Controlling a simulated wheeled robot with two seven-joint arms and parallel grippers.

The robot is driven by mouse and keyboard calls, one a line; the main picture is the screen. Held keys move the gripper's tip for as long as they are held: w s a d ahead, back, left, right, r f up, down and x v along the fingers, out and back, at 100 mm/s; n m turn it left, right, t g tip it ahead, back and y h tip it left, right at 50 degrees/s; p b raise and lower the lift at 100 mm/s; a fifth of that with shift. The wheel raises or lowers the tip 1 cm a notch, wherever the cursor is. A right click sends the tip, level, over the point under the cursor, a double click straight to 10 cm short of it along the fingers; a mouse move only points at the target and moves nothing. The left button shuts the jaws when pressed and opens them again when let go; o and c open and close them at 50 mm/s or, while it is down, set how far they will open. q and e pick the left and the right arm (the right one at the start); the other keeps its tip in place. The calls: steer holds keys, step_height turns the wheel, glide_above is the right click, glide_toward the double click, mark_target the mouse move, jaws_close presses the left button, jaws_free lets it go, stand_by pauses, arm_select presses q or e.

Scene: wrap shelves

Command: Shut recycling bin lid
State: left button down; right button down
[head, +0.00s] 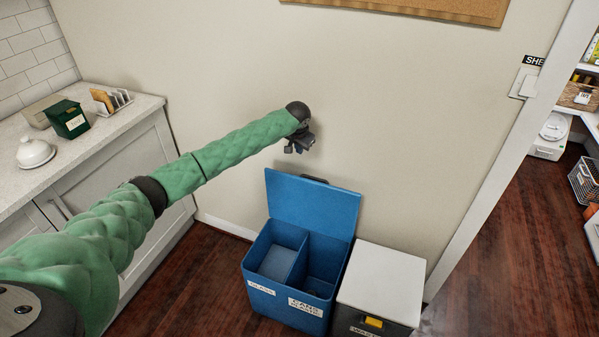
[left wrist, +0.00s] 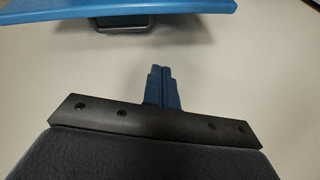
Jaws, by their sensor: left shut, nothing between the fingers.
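The blue recycling bin (head: 255,284) stands on the floor against the wall, with two compartments showing inside. Its labels read GLASS and CANS. Its blue lid (head: 312,205) is open, standing up and leaning back toward the wall. My left gripper (head: 294,150) is above the lid's top edge near the wall, shut and empty. In the left wrist view its closed fingers (left wrist: 161,85) point at the pale wall, and the blue lid edge (left wrist: 120,14) crosses the top, apart from the fingers. My right gripper is not in view.
A bin with a white lid (head: 382,282) stands right of the blue bin. A counter (head: 110,125) with a green box (head: 68,119), a white dish (head: 35,152) and a rack is at left. A doorway with shelves is at right. Dark wood floor is free at right.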

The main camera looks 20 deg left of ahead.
arm_select(q)
steer(key=f+n, duration=0.1)
steer(key=f+n+h, duration=0.1)
steer(key=shift+w+n, duration=0.3)
steer(key=shift+w, duration=0.05)
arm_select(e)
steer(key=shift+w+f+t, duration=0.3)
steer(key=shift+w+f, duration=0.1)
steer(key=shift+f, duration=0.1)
